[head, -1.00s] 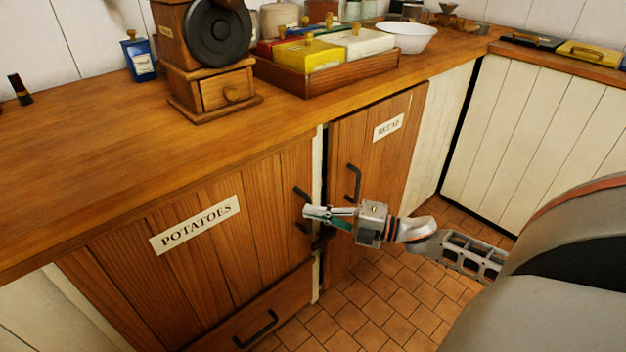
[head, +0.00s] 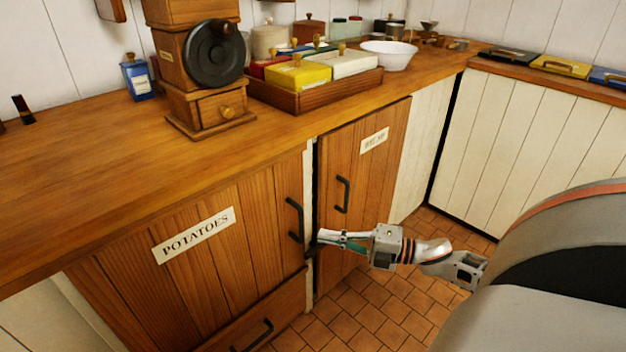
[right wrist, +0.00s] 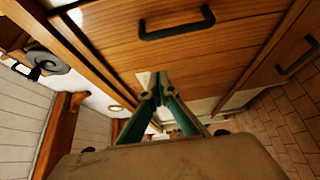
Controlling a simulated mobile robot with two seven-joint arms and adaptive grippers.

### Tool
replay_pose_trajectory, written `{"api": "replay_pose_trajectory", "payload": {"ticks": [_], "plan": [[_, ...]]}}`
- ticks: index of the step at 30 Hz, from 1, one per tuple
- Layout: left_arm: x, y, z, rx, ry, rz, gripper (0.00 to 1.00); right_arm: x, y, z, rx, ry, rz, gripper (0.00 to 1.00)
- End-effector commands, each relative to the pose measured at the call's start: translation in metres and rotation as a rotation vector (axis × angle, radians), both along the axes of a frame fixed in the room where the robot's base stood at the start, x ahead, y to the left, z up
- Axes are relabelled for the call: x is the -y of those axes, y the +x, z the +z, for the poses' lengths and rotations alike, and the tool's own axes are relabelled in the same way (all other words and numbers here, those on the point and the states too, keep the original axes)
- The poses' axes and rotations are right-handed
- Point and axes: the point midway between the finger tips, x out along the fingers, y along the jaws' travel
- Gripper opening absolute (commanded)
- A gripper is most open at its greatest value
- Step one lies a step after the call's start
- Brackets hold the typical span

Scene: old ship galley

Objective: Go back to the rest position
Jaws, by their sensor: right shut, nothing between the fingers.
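My right gripper (head: 325,240) is shut and empty in the head view. It is in front of the cupboards, low beside the gap between the potatoes door (head: 215,265) and the narrower labelled door (head: 362,190). Its fingertips overlap the gap's lower part in the picture; I cannot tell whether they touch anything. The right wrist view shows the fingers (right wrist: 157,90) close together, with a wooden front and its dark handle (right wrist: 177,24) beyond them. My left gripper is in neither view.
The wooden counter (head: 70,165) carries a coffee grinder (head: 215,60), a wooden tray (head: 320,97) of coloured boxes and a white bowl (head: 390,55). A drawer (head: 255,325) is below the potatoes door. Tiled floor (head: 385,300) lies open below my right arm.

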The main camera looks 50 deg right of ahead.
Motion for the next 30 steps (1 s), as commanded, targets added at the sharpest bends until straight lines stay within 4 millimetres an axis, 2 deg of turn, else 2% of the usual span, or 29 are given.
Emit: {"api": "replay_pose_trajectory", "payload": {"ticks": [4, 13, 16, 18, 20, 23, 24, 27, 29, 30], "plan": [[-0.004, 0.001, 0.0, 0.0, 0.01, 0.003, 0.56, 0.007, -0.012, 0.0, 0.0, 0.0, -0.001, 0.0], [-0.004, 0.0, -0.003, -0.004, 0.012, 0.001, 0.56, 0.009, -0.016, 0.0, 0.0, 0.0, 0.0, 0.0], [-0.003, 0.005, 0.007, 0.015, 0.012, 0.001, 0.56, 0.009, -0.013, 0.013, 0.019, 0.0, 0.0, 0.0], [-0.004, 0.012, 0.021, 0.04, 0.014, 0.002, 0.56, 0.009, -0.007, 0.039, 0.056, 0.0, 0.0, 0.0], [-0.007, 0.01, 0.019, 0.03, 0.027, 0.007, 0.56, 0.008, 0.0, 0.073, 0.102, 0.001, 0.0, 0.0], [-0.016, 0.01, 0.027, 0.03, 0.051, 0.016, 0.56, 0.008, 0.009, 0.145, 0.195, 0.0, 0.0, 0.0], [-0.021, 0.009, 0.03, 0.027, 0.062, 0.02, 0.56, 0.008, 0.011, 0.175, 0.232, 0.0, 0.001, 0.0], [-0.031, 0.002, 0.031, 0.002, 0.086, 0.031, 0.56, 0.008, 0.014, 0.239, 0.303, 0.0, 0.001, 0.0], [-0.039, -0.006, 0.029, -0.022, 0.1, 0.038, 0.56, 0.008, 0.014, 0.273, 0.338, 0.0, 0.001, 0.0], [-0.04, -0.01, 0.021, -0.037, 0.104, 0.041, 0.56, 0.009, 0.014, 0.272, 0.336, 0.0, 0.0, 0.0]]}}
